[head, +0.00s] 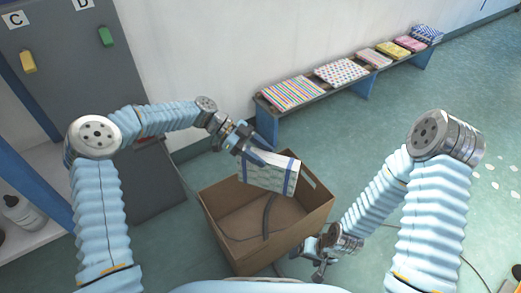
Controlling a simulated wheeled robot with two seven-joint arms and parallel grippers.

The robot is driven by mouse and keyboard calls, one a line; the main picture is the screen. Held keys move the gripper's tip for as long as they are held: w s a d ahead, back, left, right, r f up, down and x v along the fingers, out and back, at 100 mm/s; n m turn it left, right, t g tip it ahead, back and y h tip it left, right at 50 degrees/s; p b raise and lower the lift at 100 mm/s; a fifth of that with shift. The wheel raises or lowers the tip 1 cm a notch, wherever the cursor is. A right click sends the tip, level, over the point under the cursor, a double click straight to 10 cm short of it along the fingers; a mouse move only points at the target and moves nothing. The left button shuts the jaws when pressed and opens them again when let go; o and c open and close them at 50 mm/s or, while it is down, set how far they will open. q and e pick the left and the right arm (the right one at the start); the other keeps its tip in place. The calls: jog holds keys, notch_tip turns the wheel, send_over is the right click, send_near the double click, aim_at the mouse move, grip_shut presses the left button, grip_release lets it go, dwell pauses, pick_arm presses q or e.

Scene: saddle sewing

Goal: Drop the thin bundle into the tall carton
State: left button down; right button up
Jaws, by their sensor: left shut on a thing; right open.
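My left gripper (250,151) is shut on a thin bundle (269,174), pale with blue bands along its edges. It holds the bundle tilted over the far part of an open brown carton (225,246). The carton stands on the floor in front of me, with a hand hole in its right wall. A dark cable or strap (268,215) shows inside it. My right gripper (320,268) is open and empty by the carton's near right corner, outside it.
A low bench (350,87) along the wall bears several folded patterned cloth stacks. Grey lockers (60,60) marked C and D stand at left, beside a shelf with a bottle (22,213). A thin cable lies on the floor at right. The floor at right is mostly free.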

pick_arm(q)
jog(key=shift+f, duration=2.8)
jog(key=c, duration=0.5)
grip_release()
jog(key=shift+o, duration=0.8)
jog(key=shift+b, duration=0.3)
jog(key=shift+f, duration=0.1)
jog(key=v, duration=0.7)
jog(key=shift+a, duration=0.25)
jog(key=shift+r, duration=0.25)
